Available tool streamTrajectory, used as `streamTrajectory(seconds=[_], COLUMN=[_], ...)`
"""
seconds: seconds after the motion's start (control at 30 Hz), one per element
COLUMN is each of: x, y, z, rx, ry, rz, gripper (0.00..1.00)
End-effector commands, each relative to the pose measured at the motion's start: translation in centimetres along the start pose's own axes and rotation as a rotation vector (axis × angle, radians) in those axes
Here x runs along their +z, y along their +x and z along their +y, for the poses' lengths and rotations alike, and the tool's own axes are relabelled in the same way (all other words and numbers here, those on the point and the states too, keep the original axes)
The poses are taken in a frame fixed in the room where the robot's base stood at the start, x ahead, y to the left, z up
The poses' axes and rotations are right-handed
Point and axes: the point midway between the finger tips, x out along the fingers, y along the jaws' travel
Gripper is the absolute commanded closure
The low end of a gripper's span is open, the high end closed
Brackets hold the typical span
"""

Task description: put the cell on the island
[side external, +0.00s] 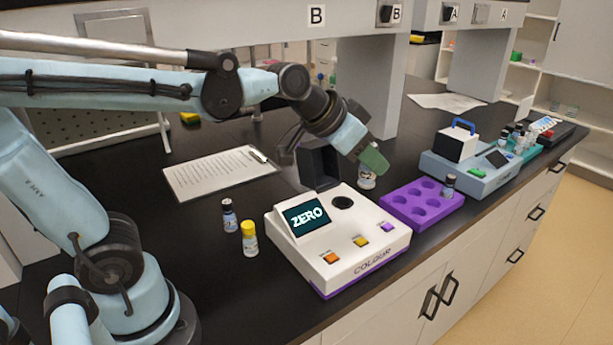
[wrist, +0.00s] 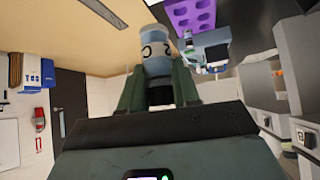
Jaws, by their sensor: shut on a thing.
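My gripper (side external: 370,165) is at the end of the arm, above the bench behind the white colorimeter (side external: 375,255). It is shut on a glass cell (side external: 366,182), which shows just below the fingers. In the wrist view the same cell (wrist: 156,52) sits between the two green fingers of my gripper (wrist: 158,88) and has dark marks on its side. The colorimeter's screen reads ZERO, and its round well (side external: 342,202) looks dark. The black bench top (side external: 200,250) lies under everything. I cannot tell which surface is the island.
A purple rack (side external: 410,214) right of the colorimeter holds one dark-capped vial (side external: 449,187). A blue-grey instrument (side external: 470,160) stands at the right.

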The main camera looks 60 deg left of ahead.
Motion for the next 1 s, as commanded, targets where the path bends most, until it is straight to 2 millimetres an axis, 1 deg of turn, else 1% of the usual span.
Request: streamTrajectory(seconds=[0.03, 0.3, 0.57, 0.77, 1.0], x=[0.6, 3.5, 6.2, 8.2, 10.2], y=[0.0, -0.4, -1.5, -2.9, -5.8], z=[0.6, 2.3, 3.4, 3.5, 3.0], rx=[-0.01, -0.106, -0.248, -0.406, -0.677], ry=[-0.007, -0.101, -0.242, -0.398, -0.672], rz=[0.0, 0.0, 0.001, 0.002, 0.004], gripper=[1.0, 1.0, 1.0, 1.0, 1.0])
